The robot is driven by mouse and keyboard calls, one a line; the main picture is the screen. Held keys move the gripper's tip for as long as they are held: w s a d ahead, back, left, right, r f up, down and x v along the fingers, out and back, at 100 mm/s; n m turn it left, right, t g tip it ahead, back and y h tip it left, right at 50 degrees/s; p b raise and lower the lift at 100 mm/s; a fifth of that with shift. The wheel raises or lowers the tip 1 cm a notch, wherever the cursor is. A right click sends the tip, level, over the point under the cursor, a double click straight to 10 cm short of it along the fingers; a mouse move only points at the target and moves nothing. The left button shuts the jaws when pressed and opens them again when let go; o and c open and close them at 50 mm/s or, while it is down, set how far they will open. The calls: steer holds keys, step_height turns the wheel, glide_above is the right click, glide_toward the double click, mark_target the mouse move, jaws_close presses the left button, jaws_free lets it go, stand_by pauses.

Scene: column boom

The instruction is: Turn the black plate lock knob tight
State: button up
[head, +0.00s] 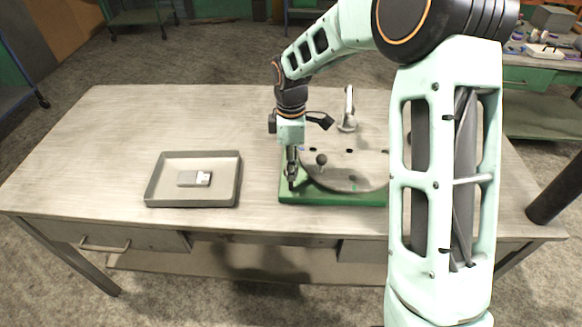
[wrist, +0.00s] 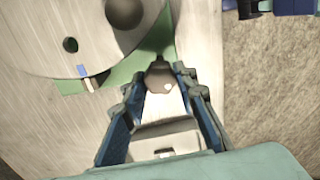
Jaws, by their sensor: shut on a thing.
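My gripper (head: 291,182) points down at the front left corner of the green base (head: 335,198). In the wrist view its two fingers (wrist: 160,88) close around a small dark rounded knob (wrist: 159,72), which looks like the plate lock knob. The fingers hide most of that knob in the head view. The round grey plate (head: 350,178) lies on the green base and has dark holes. A second dark ball knob (head: 321,160) stands up on the plate, apart from my gripper. It also shows large at the top of the wrist view (wrist: 125,10).
A grey tray (head: 153,193) holding a small grey-and-white block (head: 194,178) sits to the left on the workbench (head: 110,125). A metal post (head: 348,110) rises behind the plate. My arm hides the plate's right side. The bench is clear between tray and base.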

steer(key=m+b, duration=0.1)
steer(key=m, duration=0.4)
steer(key=shift+m+b, duration=0.75)
steer(key=shift+m, duration=1.65)
steer(key=o, duration=1.1)
steer(key=shift+o, duration=0.2)
steer(key=shift+r, duration=0.1)
step_height(320, 180, up, 12)
